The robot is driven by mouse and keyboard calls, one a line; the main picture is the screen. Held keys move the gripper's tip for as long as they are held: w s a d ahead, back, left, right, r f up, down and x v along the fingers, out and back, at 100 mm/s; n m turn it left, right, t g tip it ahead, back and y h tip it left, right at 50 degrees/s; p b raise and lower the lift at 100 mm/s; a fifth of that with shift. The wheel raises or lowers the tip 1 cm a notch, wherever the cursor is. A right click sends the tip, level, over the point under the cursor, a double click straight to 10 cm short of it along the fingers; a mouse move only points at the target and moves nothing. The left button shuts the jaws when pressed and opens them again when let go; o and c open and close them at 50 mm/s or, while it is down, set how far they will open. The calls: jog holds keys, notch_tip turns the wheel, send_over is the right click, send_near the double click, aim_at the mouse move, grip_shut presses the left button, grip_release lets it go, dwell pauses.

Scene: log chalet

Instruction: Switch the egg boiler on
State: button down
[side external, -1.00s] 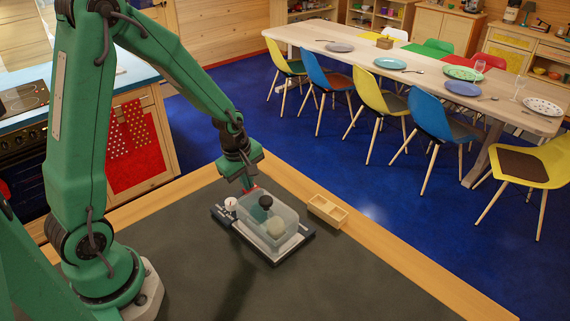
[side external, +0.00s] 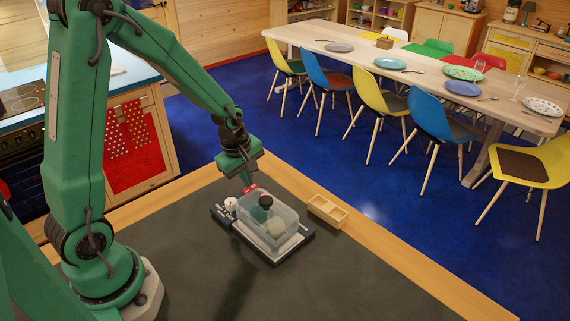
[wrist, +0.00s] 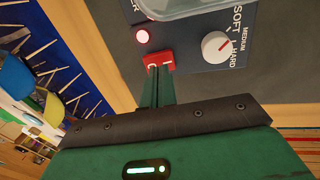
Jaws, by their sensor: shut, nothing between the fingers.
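The egg boiler (side external: 281,256) stands on the dark worktop, with a dark base and a clear lid (side external: 288,218) with a black knob. A pale egg shape shows through the lid. Its red switch (wrist: 158,61) is at the base's edge and also shows in the side view (side external: 249,188). Beside it, a round indicator light (wrist: 142,36) looks bright, with a pinkish-white centre. The white dial (wrist: 216,47) has a red mark beside SOFT, MEDIUM, HARD lettering. My gripper (wrist: 156,74) is shut and empty, fingertips right at the switch; I cannot tell if they touch.
A small wooden divided box (side external: 327,210) lies beyond the boiler near the wooden edge. The dark worktop (side external: 340,285) is clear in front. A dining table (side external: 430,60) with several chairs stands beyond, and a kitchen counter is at left.

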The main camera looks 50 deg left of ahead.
aim_at(248, 190)
jog(key=shift+r, duration=0.15)
dwell(0.4)
jog(key=shift+r, duration=2.35)
jog(key=shift+r, duration=0.1)
jog(key=s+d+r+m+t, duration=0.1)
jog(key=s+d+r+m, duration=0.2)
jog(key=s+r+m, duration=0.4)
jog(key=s+d+r+m+t, duration=0.2)
jog(key=s+r+m, duration=0.5)
jog(key=m, duration=0.4)
jog(key=shift+s+d+r, duration=0.35)
jog(key=shift+s+d, duration=0.45)
jog(key=shift+s, duration=0.1)
